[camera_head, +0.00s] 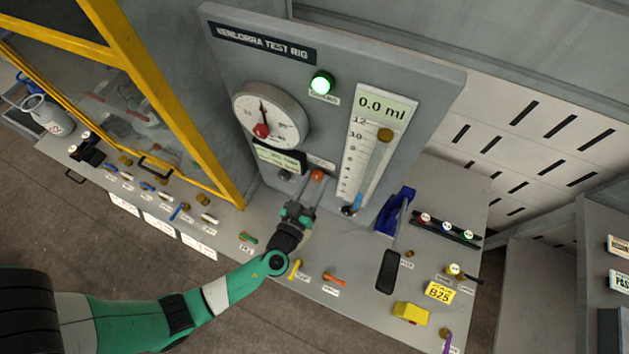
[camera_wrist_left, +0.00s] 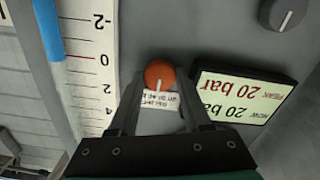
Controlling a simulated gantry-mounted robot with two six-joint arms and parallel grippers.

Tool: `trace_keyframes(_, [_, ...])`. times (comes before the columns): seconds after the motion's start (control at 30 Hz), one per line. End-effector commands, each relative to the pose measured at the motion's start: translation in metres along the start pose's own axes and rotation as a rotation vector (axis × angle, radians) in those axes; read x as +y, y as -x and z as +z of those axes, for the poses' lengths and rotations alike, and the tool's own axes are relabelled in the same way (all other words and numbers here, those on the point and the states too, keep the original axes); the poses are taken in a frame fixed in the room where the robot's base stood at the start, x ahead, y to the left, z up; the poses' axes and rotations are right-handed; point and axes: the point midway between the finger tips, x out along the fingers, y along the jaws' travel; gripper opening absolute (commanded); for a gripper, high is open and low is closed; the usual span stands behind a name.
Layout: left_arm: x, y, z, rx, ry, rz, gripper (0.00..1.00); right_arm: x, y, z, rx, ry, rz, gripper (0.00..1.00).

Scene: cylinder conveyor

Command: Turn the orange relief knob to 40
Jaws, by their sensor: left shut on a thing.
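The orange relief knob (camera_head: 317,175) is on the lower front of the grey test rig panel, with a small label by it. In the left wrist view the orange knob (camera_wrist_left: 159,74) shows a pale pointer line and sits between my fingertips. My left gripper (camera_head: 305,196) reaches up to the panel and is shut on the knob; it also shows in the left wrist view (camera_wrist_left: 157,82). The display (camera_wrist_left: 240,97) beside it reads 20 bar on both lines, upside down in that view. The knob's scale is too small to read. My right gripper is not in view.
A round gauge (camera_head: 270,116) with a red hub is above left of the knob. A dark knob (camera_wrist_left: 284,14) is beside the display. A scale column (camera_head: 361,150) is to the right, under a 0.0 ml display (camera_head: 384,106). Several coloured levers and a blue clamp-like tool (camera_head: 396,212) are on the bench.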

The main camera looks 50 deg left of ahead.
Motion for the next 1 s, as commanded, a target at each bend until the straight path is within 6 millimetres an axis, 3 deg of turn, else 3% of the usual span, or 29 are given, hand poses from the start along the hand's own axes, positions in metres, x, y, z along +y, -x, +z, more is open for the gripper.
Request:
trace_keyframes(0.37, [0.0,0.0,0.002,0.004,-0.192,0.001,0.0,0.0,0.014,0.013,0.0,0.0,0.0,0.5])
trace_keyframes(1.0, [0.001,0.0,0.001,0.003,-0.789,0.0,0.0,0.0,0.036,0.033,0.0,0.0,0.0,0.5])
